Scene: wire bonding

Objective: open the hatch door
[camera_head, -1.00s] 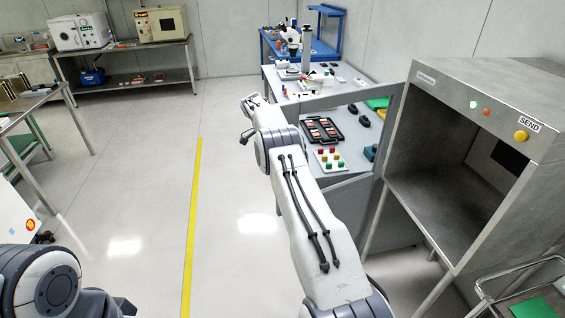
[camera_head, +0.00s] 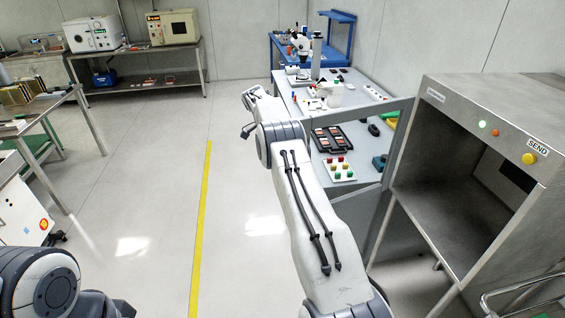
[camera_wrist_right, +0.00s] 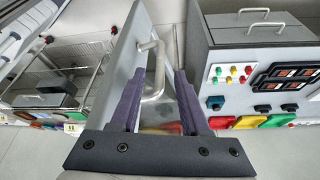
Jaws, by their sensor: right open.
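The hatch is a grey metal box (camera_head: 480,105) on legs at the right of the head view, with a SEND label and a yellow button. Its door (camera_head: 395,150), a grey frame with a clear upper pane, stands swung out to the left, and the opening is exposed. My right arm reaches across in front of the door. My right gripper (camera_wrist_right: 158,72) is open in the right wrist view, its purple fingers on either side of the silver door handle (camera_wrist_right: 153,92). Whether they touch it I cannot tell. My left gripper is out of view.
Behind the door is a grey bench (camera_head: 318,92) with a black tray (camera_head: 338,138) and a panel of coloured buttons (camera_head: 340,168). A metal cart rail (camera_head: 520,290) is at the lower right. The floor beside the yellow line (camera_head: 200,220) is clear.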

